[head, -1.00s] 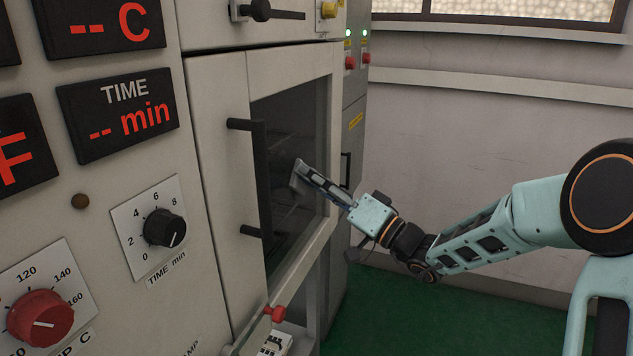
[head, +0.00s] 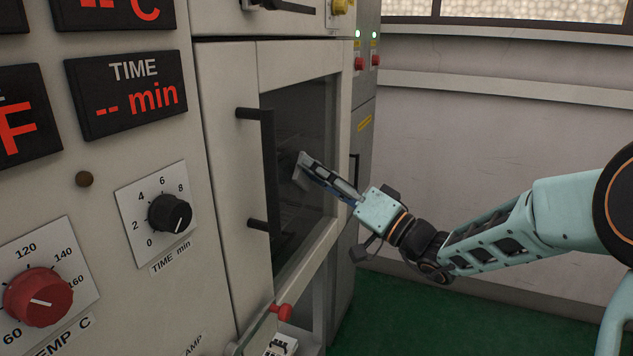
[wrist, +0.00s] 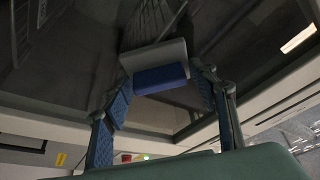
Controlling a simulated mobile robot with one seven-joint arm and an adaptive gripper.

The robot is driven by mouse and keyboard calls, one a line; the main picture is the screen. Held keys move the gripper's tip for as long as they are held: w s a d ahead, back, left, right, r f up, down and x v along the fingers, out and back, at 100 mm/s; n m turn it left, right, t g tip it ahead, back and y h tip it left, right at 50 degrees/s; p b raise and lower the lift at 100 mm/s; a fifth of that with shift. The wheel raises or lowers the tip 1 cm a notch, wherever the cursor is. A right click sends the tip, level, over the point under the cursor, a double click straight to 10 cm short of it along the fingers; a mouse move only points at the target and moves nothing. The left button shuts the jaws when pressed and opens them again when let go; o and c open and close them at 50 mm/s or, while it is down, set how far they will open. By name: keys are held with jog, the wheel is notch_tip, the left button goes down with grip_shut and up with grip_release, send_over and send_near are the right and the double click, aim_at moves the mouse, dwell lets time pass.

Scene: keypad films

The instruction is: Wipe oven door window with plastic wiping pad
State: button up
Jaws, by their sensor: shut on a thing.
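The oven door window (head: 318,205) is a dark glass pane in the pale door, in the middle of the head view. It also fills the upper part of the wrist view (wrist: 60,55), with streaky reflections. My gripper (head: 312,174) reaches in from the right and is shut on the wiping pad (head: 300,172). In the wrist view the pad is a grey block with a blue part (wrist: 160,78) between the blue-padded fingers. The pad is at the glass, around mid-height of the window. I cannot tell for certain whether it touches.
A black bar handle (head: 268,172) stands out from the door, just left of the pad. A red knob (head: 284,312) is below the door. Dials and displays, including the time dial (head: 170,214), cover the left panel. Green floor (head: 400,315) lies open at lower right.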

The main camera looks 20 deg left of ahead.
jog(key=shift+w+d+f+b, duration=0.1)
jog(key=shift+w+b, duration=0.5)
jog(key=shift+w, duration=0.75)
jog(key=shift+w+d+f+b, duration=0.1)
jog(key=shift+w+b, duration=0.5)
jog(key=shift+w, duration=0.75)
jog(key=shift+w+r, duration=0.2)
jog(key=shift+w, duration=0.5)
jog(key=shift+b, duration=0.3)
jog(key=shift+d+f, duration=0.1)
jog(key=shift+d, duration=0.15)
jog(key=b, duration=0.3)
send_near(317, 155)
jog(key=shift+w+d+r, duration=0.2)
jog(key=shift+w+r, duration=0.65)
jog(key=shift+r, duration=0.2)
jog(key=shift+d, duration=0.15)
